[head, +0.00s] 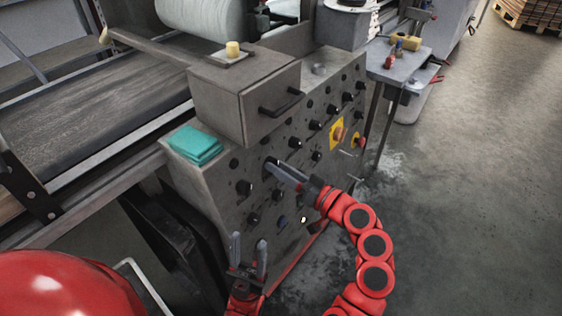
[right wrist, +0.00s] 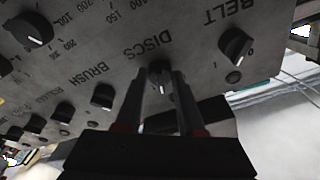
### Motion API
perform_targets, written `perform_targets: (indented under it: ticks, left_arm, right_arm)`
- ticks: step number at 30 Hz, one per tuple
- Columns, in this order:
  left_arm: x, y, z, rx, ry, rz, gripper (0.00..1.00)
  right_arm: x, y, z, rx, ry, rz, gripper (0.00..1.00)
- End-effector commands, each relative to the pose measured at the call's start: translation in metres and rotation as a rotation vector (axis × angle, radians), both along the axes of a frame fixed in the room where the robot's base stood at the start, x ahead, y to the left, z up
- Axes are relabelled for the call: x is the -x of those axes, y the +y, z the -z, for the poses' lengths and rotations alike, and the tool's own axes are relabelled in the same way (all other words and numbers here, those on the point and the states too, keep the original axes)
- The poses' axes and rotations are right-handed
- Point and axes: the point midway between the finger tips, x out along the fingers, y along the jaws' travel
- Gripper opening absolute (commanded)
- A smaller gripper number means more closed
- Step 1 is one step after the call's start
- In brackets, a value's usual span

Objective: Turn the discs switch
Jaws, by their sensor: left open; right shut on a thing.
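The discs switch (right wrist: 158,69) is a black knob on the grey control panel (right wrist: 190,30), beside the printed word DISCS in the right wrist view. My right gripper (right wrist: 160,75) is shut on this knob, one finger on each side of it. In the head view my right gripper (head: 269,165) reaches the panel from the right, and its fingers mostly hide the knob. My left gripper (head: 249,240) is open and empty in front of the lower panel, with its fingers pointing up.
Close by in the right wrist view are the belt knob (right wrist: 236,43) and the brush knob (right wrist: 102,96). In the head view a teal cloth stack (head: 194,146) lies on the panel's left ledge. A handled box (head: 245,98) stands above. Open floor (head: 470,200) lies right.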

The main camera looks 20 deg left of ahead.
Motion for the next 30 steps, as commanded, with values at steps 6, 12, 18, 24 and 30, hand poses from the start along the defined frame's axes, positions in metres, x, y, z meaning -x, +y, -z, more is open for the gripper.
perform_targets:
  ticks: [6, 12, 18, 24, 30]
  left_arm:
    - [0.000, 0.000, -0.017, 0.000, 0.000, 0.000, 0.50]
    - [0.000, 0.000, -0.024, 0.000, 0.000, 0.000, 0.50]
    - [0.000, 0.000, -0.026, 0.000, 0.000, 0.000, 0.50]
    - [0.000, 0.000, -0.026, 0.000, 0.000, 0.000, 0.50]
    - [0.000, 0.000, -0.026, 0.000, 0.000, 0.000, 0.50]
  right_arm:
    - [0.001, 0.000, -0.004, -0.046, 0.122, 0.022, 0.00]
    - [0.001, 0.000, -0.003, -0.069, 0.187, 0.035, 0.00]
    - [0.001, 0.000, -0.002, -0.080, 0.215, 0.041, 0.00]
    - [0.001, 0.000, -0.002, -0.082, 0.219, 0.043, 0.00]
    - [0.001, 0.000, -0.002, -0.082, 0.219, 0.043, 0.40]
